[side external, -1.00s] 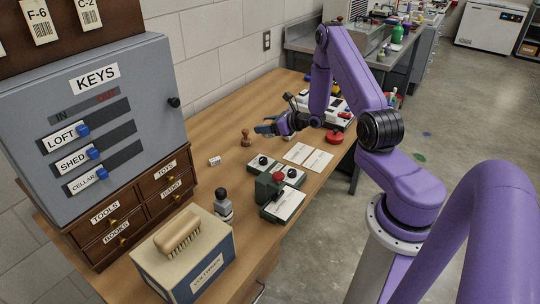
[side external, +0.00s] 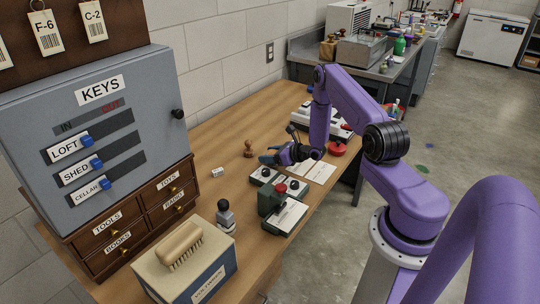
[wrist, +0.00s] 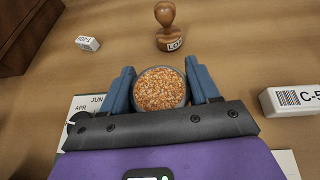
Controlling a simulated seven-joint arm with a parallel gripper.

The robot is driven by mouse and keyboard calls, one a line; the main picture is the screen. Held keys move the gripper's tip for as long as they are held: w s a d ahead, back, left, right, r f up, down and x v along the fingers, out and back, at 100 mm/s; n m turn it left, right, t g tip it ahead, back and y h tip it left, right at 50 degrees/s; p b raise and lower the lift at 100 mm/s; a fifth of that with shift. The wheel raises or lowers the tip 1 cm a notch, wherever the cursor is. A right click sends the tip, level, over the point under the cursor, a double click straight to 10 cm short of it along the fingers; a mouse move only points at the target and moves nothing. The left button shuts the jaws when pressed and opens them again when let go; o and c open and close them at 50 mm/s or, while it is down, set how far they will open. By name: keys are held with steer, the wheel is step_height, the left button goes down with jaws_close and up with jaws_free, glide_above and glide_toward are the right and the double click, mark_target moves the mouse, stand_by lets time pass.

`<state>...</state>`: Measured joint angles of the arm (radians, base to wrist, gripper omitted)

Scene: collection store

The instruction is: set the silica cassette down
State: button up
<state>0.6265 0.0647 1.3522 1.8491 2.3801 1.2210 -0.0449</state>
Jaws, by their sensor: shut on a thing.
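The silica cassette (wrist: 160,89) is a round, grey-rimmed holder of orange beads. In the wrist view it sits between the two blue fingers of my gripper (wrist: 161,80), which is shut on it. In the side view my gripper (side external: 268,158) is low over the wooden desk (side external: 215,142), near a wooden-handled stamp (side external: 249,149). The cassette cannot be made out there, and whether it touches the desk cannot be told.
In the wrist view the stamp (wrist: 165,27) stands just beyond the cassette. A small white block (wrist: 88,43) lies far left, and a barcoded white box (wrist: 292,101) is at right. A dial panel with month labels (wrist: 80,110) lies by the left finger. Bare desk lies between them.

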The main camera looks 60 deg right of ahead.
steer(key=shift+f, duration=0.6)
